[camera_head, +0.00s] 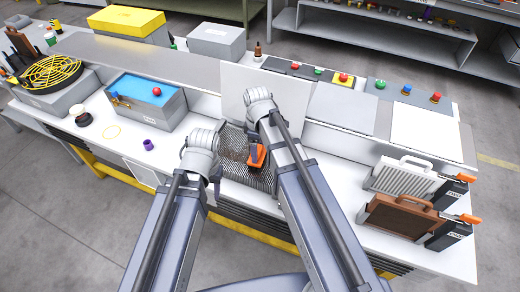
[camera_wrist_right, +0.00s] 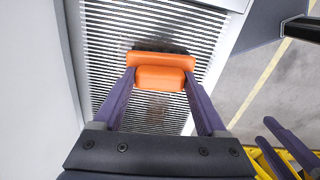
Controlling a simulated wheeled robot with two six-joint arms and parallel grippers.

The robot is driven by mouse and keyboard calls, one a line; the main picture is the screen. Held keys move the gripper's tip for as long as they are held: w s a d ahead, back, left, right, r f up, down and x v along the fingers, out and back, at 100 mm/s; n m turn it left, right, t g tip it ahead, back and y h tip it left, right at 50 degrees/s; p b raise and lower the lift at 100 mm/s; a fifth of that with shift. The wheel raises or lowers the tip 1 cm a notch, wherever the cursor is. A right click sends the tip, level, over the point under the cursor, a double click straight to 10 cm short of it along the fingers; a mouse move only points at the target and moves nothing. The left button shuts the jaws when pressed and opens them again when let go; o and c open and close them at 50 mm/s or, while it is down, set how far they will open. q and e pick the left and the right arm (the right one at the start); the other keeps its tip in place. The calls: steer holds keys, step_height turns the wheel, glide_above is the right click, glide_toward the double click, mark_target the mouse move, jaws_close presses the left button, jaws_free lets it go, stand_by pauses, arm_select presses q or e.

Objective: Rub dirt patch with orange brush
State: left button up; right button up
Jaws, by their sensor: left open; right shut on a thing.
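The orange brush (camera_head: 257,156) is between the fingers of my right gripper (camera_wrist_right: 160,78), which is shut on it. In the right wrist view the brush (camera_wrist_right: 160,70) lies across the slatted metal grille (camera_wrist_right: 110,20); I cannot tell whether it touches the slats. A dark brownish dirt patch (camera_wrist_right: 155,108) shows on the slats on both sides of the brush, with its middle hidden. The grille also shows in the head view (camera_head: 232,140), partly covered by my arms. My left gripper (camera_head: 215,185) is open and empty by the grille's left front edge.
A blue-topped box (camera_head: 145,95) with a red ball and a purple ring (camera_head: 148,144) are left of the grille. A pale upright panel (camera_head: 235,92) stands behind it. White and brown handled panels (camera_head: 405,178) stand at the right. The front-left worktop is mostly clear.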

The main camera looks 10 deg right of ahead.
steer(key=shift+w+a+f, duration=0.1)
steer(key=shift+w+a, duration=0.4)
steer(key=shift+a, duration=0.2)
steer(key=shift+w+a+f, duration=0.1)
steer(key=shift+w+a, duration=0.35)
steer(key=shift+a, duration=0.25)
steer(key=shift+a, duration=0.1)
steer(key=shift+w+a+r, duration=0.1)
steer(key=shift+w+a, duration=0.45)
steer(key=shift+a, duration=0.15)
steer(key=shift+w+a, duration=0.5)
steer(key=shift+a, duration=0.2)
steer(key=shift+w+a, duration=0.45)
steer(key=shift+a, duration=0.3)
steer(key=shift+w+a, duration=0.4)
steer(key=shift+a, duration=0.3)
steer(key=shift+w+a, duration=0.55)
steer(key=shift+a, duration=0.2)
steer(key=shift+w+a, duration=0.55)
steer(key=shift+a, duration=0.2)
